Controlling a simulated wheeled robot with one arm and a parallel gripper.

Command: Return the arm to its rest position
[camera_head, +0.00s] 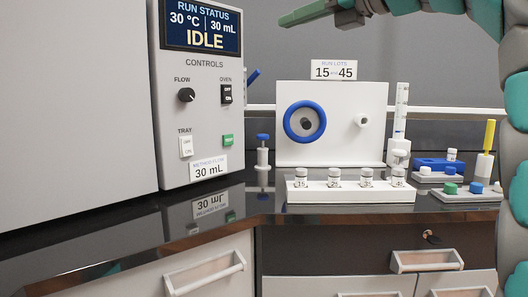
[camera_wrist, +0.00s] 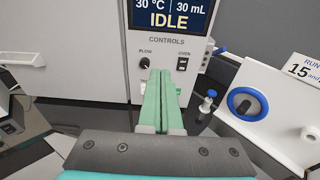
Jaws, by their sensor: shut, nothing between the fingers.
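My gripper (camera_head: 308,13) shows at the top of the head view, its green fingers pointing left, high above the bench. In the wrist view the two green fingers of my gripper (camera_wrist: 162,75) lie side by side, shut, with nothing between them. My arm runs from the gripper to the right edge of the head view. The control panel (camera_head: 204,64) stands to the left and reads IDLE, 30 °C and 30 mL. In the wrist view the panel (camera_wrist: 160,50) is beyond the fingertips, and I see no contact.
A white rack (camera_head: 350,195) with several vials stands on the dark counter (camera_head: 130,222). Behind it is a white board (camera_head: 340,95) with a blue ring (camera_head: 290,124). A graduated cylinder (camera_head: 400,110) and small trays with coloured caps are at right. Drawers (camera_head: 425,260) are below. The counter's left part is clear.

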